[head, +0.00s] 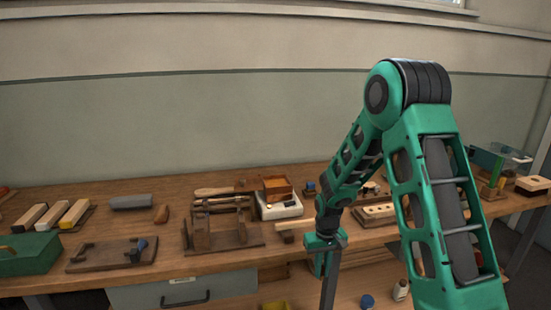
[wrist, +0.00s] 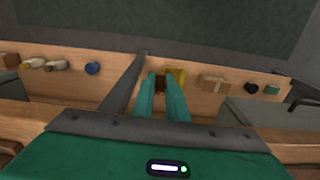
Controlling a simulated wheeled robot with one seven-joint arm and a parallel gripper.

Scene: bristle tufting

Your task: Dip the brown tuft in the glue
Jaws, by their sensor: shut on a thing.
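My gripper (wrist: 160,90) shows in the wrist view as two teal fingers close together, shut on a small dark brown thing at their tips, which looks like the brown tuft (wrist: 160,82). In the head view my wrist hangs at the bench's front edge; fingers and tuft cannot be made out there. An orange-brown square pan (head: 277,186) sits on a white base (head: 280,209) on the bench, left of my wrist. It may be the glue pot; its contents cannot be seen clearly.
The wooden bench (head: 160,200) holds a wooden rack (head: 218,225), a board with a blue-handled part (head: 112,254), a green box (head: 28,254) and pale blocks. A lower shelf holds a yellow bin (head: 275,305) and a blue item (head: 367,301). My arm hides part of the bench's right side.

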